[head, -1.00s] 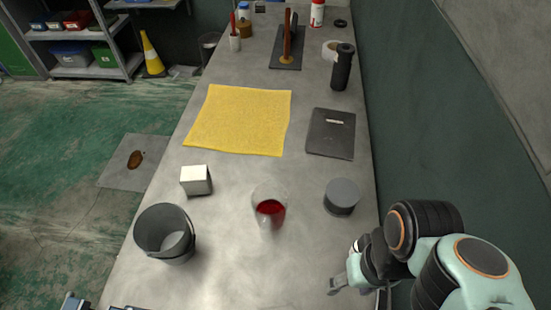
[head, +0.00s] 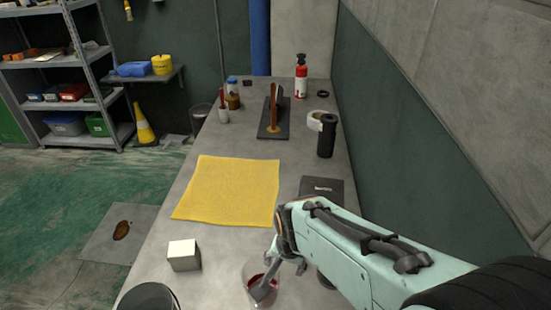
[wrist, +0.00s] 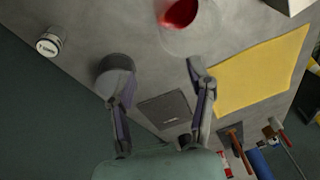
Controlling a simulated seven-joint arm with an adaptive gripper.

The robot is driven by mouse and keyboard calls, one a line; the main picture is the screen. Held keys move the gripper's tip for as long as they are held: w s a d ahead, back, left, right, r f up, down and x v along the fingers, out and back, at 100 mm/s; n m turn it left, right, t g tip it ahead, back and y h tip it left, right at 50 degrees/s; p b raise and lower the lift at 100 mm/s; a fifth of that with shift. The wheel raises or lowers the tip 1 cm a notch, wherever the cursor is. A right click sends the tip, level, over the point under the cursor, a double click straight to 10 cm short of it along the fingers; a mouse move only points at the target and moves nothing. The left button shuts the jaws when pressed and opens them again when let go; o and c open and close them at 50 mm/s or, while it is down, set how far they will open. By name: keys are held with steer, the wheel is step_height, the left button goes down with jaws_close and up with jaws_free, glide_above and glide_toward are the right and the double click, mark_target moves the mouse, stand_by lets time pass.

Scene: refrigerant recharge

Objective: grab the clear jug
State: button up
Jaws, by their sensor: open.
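The clear jug (head: 248,270) with red liquid in it stands upright at the near middle of the table in the head view, partly covered by my gripper. In the wrist view the clear jug (wrist: 183,28) shows at the top edge, partly cut off, beyond the right finger. My gripper (wrist: 152,85) is open, with nothing between its fingers. In the head view my gripper (head: 281,280) overlaps the jug; I cannot tell whether it touches it.
A grey cylinder (wrist: 115,65) is close behind the left finger in the wrist view. A white block (head: 184,255) and a dark bucket (head: 147,296) are left of the jug. A yellow cloth (head: 230,190) and a dark notebook (head: 322,187) lie farther back. A wall runs along the right.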

mark_target(257, 306)
steer(key=s+a+f, duration=0.1)
steer(key=f, duration=0.2)
steer(key=s+a+f+n+g, duration=0.1)
steer(key=a+f, duration=0.1)
steer(key=f, duration=0.1)
steer(key=s+a+f+n+g, duration=0.1)
steer(key=s+a+f, duration=0.1)
steer(key=shift+a+f+h, duration=0.1)
steer(key=shift+f+h, duration=0.3)
steer(key=shift+f, duration=3.2)
jaws_close()
